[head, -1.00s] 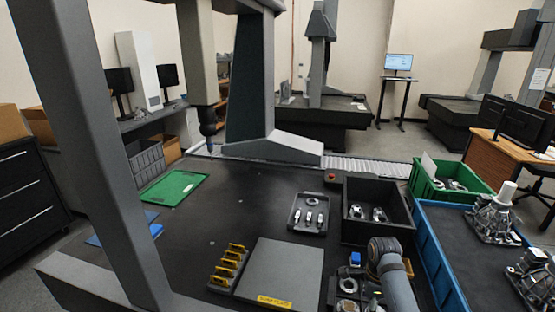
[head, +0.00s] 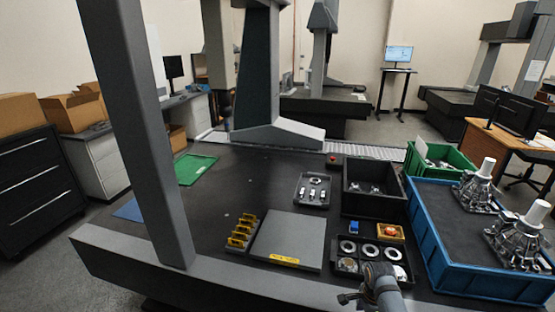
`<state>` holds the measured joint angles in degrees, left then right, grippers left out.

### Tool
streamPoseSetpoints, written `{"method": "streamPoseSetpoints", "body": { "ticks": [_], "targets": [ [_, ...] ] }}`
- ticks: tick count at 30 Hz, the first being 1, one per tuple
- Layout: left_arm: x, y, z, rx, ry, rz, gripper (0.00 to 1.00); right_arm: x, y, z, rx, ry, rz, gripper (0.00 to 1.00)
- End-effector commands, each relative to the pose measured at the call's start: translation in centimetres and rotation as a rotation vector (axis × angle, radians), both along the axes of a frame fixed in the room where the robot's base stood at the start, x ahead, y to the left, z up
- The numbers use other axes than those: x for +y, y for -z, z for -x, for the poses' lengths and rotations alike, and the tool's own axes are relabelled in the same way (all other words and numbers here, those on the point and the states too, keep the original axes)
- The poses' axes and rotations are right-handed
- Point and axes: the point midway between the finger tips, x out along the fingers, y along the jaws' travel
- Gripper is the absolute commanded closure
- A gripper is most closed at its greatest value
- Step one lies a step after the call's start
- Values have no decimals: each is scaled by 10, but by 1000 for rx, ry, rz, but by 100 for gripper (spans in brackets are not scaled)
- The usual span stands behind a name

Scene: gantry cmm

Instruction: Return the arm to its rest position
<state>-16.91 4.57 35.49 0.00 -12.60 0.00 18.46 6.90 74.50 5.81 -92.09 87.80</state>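One of my arms, most likely the right, comes in at the bottom edge, right of the middle, in front of the black ring tray. A dark part of its gripper (head: 350,298) shows at its left side, low in the picture. The fingers are small and partly cut off, so I cannot tell whether they are open or shut. I see nothing clearly held. My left arm and gripper are not in view.
A black tray (head: 344,253) with several metal rings lies just beyond the arm. The grey surface plate (head: 288,240) stands left. The gantry column (head: 150,130) rises at left.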

Motion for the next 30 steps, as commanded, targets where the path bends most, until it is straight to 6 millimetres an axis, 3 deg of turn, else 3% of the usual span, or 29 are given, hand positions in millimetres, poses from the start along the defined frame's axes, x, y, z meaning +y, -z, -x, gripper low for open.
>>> {"method": "streamPoseSetpoints", "body": {
  "ticks": [5, 8, 10, 14, 15, 18, 21, 24, 27, 30],
  "targets": [
    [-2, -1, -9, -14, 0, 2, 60, -3, 67, 32, 3, -194, 13, 33],
    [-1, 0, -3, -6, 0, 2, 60, -5, 112, 60, 1, -340, 23, 33],
    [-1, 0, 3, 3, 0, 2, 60, -7, 150, 90, 4, -469, 35, 33],
    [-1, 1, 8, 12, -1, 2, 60, -11, 227, 176, 11, -785, 59, 33],
    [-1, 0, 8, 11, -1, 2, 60, -11, 248, 207, 11, -895, 68, 33],
    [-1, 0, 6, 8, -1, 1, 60, -12, 287, 284, 12, -1153, 89, 33],
    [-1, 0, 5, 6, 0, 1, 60, -11, 308, 349, 11, -1362, 105, 33],
    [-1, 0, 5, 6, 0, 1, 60, -10, 316, 392, 7, -1502, 117, 33],
    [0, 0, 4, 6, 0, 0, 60, -9, 319, 412, 3, -1575, 126, 33],
    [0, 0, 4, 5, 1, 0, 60, -9, 319, 416, 1, -1595, 130, 33]
  ]
}}
